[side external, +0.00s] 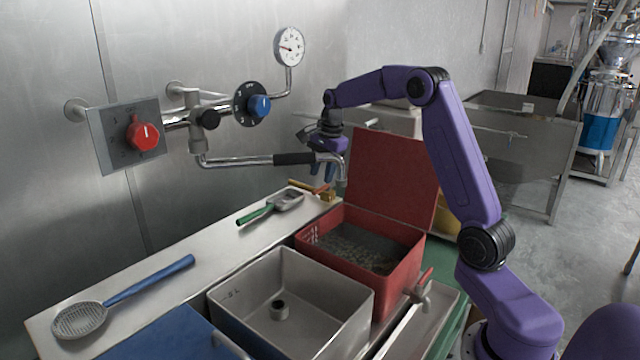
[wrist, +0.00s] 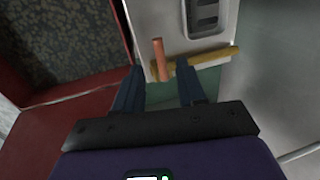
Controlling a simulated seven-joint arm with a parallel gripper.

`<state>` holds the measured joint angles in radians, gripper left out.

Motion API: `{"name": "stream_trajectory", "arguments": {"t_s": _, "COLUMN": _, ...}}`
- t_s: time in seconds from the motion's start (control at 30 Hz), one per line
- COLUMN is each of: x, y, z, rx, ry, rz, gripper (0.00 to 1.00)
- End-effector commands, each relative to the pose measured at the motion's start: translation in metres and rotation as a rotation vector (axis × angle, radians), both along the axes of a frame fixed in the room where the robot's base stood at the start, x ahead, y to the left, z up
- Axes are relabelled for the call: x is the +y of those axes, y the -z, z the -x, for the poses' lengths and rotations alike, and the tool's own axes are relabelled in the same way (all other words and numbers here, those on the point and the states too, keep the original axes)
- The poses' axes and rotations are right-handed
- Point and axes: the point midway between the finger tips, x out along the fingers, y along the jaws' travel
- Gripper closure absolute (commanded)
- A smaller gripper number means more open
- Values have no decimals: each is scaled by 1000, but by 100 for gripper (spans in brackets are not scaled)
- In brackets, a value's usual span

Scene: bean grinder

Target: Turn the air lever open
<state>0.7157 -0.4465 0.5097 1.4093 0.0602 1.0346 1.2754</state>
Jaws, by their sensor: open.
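A small lever with an orange-red handle (side external: 322,189) sits on a brass pipe (side external: 328,197) at the far end of the steel ledge, by the red box. In the wrist view the orange-red handle (wrist: 159,58) stands across the brass pipe (wrist: 208,56). My gripper (side external: 328,174) hangs above this lever, pointing down, partly hidden behind the faucet spout. In the wrist view my gripper (wrist: 160,72) is open, with its blue fingers on either side of the handle's lower end. I cannot tell whether a finger touches it.
The open red box (side external: 385,290) with dark contents stands close by, its lid (side external: 385,170) raised. The faucet spout (side external: 245,161) reaches close to my gripper. A green-handled scoop (side external: 288,201) and a blue-handled strainer (side external: 85,320) lie on the ledge. A steel basin (side external: 235,308) stands in front.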

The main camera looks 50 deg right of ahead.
Motion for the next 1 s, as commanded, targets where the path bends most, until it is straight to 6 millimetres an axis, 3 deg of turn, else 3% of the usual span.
{"name": "stream_trajectory", "arguments": {"t_s": 0.1, "x": 0, "y": 19, "z": -3, "rx": 3, "ry": 1, "rz": -1, "gripper": 60}}
{"name": "stream_trajectory", "arguments": {"t_s": 0.3, "x": 0, "y": 38, "z": -7, "rx": 0, "ry": 1, "rz": 0, "gripper": 60}}
{"name": "stream_trajectory", "arguments": {"t_s": 0.67, "x": 0, "y": 42, "z": -8, "rx": 0, "ry": 1, "rz": 0, "gripper": 60}}
{"name": "stream_trajectory", "arguments": {"t_s": 0.77, "x": 0, "y": 42, "z": -8, "rx": -1, "ry": 1, "rz": 0, "gripper": 86}}
{"name": "stream_trajectory", "arguments": {"t_s": 0.8, "x": 0, "y": 42, "z": -8, "rx": -1, "ry": 1, "rz": 0, "gripper": 99}}
{"name": "stream_trajectory", "arguments": {"t_s": 1.0, "x": 0, "y": 42, "z": -8, "rx": -1, "ry": 0, "rz": 0, "gripper": 100}}
